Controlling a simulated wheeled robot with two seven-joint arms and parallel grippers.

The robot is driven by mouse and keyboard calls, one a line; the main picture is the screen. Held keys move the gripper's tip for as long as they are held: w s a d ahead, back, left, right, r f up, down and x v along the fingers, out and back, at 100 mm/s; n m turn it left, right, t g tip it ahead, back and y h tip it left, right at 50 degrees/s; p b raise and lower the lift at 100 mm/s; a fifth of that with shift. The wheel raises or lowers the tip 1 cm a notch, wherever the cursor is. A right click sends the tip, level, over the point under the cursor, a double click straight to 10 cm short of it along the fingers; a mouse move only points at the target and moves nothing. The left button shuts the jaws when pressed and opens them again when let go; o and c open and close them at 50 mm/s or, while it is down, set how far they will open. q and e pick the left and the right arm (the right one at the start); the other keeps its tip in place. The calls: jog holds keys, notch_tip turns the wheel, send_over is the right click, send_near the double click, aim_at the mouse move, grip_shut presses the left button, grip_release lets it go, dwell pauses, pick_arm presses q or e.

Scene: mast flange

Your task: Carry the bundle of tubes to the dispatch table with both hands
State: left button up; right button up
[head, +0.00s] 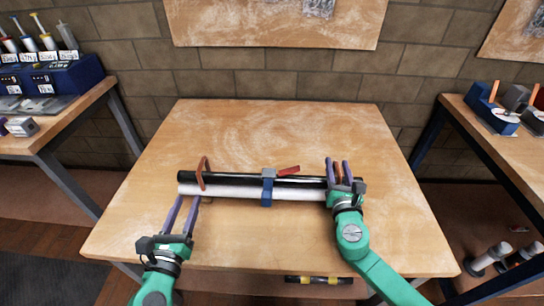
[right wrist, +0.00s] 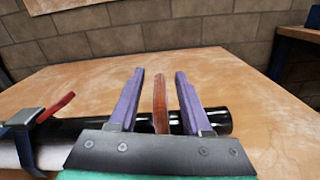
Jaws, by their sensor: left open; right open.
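The bundle of tubes, a black tube (head: 230,178) beside a white tube (head: 230,191), lies crosswise on the wooden table (head: 270,130). A blue clamp (head: 267,188) with a red lever (head: 289,170) binds its middle. A brown handle (head: 203,172) stands near its left end. My left gripper (head: 188,199) is open and empty, its tips at the near side of the bundle's left end. My right gripper (head: 338,162) is open, its fingers on either side of the right brown handle (right wrist: 160,100), with visible gaps. No label shows which table is the dispatch table.
A left bench (head: 60,135) holds a blue rack (head: 50,78) and small boxes. A right bench (head: 500,150) holds blue and orange items. A brick wall (head: 270,80) stands behind the table. The table's far half is clear.

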jog(key=s+a, duration=0.1)
jog(key=s, duration=0.9)
jog(key=shift+s, duration=0.35)
jog(key=shift+a, duration=0.1)
